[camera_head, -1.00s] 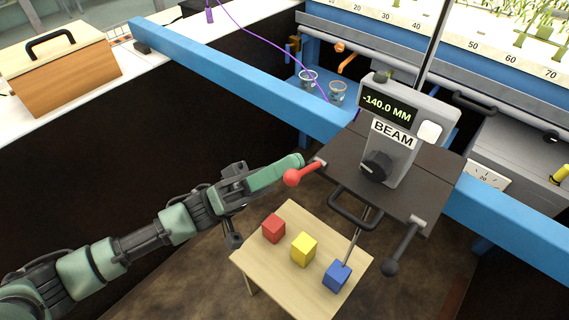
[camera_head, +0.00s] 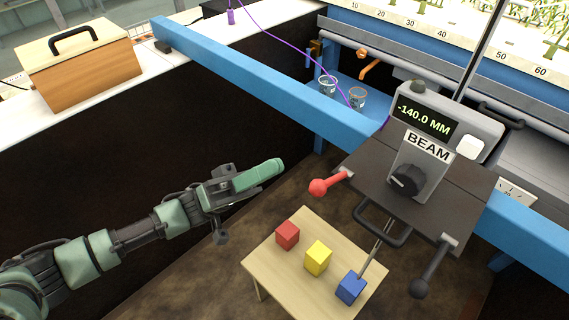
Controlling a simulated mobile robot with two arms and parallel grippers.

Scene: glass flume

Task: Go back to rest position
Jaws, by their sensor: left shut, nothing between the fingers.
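My left arm comes in from the lower left, and its gripper (camera_head: 262,176) is shut and empty. It hangs in the air left of the red-knobbed lever (camera_head: 322,187), clear of it, and above and behind the small wooden table. The carriage with the BEAM unit (camera_head: 424,150) stands to the right of it; its display reads -140.0 MM. My right gripper does not show.
A small wooden table (camera_head: 268,262) carries a red cube (camera_head: 288,235), a yellow cube (camera_head: 318,258) and a blue cube (camera_head: 351,287). A blue rail (camera_head: 262,88) crosses behind. A wooden box (camera_head: 82,65) stands on the white counter. Dark open space lies behind my left arm.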

